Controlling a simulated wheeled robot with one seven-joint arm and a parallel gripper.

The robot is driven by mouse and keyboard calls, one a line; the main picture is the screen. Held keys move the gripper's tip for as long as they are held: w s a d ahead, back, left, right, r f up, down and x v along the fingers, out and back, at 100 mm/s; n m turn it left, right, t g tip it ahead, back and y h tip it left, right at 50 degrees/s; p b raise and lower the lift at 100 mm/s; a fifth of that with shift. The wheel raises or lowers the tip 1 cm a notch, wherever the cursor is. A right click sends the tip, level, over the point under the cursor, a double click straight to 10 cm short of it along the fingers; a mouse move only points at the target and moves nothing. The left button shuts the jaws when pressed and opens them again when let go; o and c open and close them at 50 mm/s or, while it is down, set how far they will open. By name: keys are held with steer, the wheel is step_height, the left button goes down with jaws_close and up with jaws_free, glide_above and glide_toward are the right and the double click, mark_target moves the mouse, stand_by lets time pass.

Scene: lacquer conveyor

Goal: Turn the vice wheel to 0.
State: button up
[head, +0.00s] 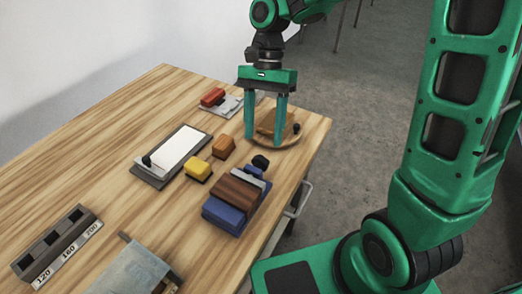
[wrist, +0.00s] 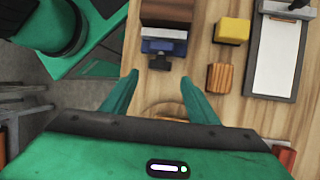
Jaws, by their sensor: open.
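The vice (head: 238,199) is blue with a brown block between its jaws and stands near the right edge of the table. Its black wheel (head: 260,162) is at the far end; no scale numbers on it are legible. In the wrist view the vice (wrist: 165,32) is at the top and the dark wheel (wrist: 159,62) sticks out below it. My gripper (head: 265,141) is open and empty, pointing down just beyond the wheel, over a round wooden board (head: 290,139). In the wrist view my gripper's fingertips (wrist: 160,78) lie on either side of the wheel's line, apart from it.
Yellow (head: 198,170) and orange (head: 223,147) blocks sit left of the vice. A white panel in a grey frame (head: 180,152) and a red block (head: 212,97) lie farther left. A numbered slotted block (head: 57,245) stands front left. The table's right edge is close.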

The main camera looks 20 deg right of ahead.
steer(key=shift+x, duration=3.15)
steer(key=c, duration=1)
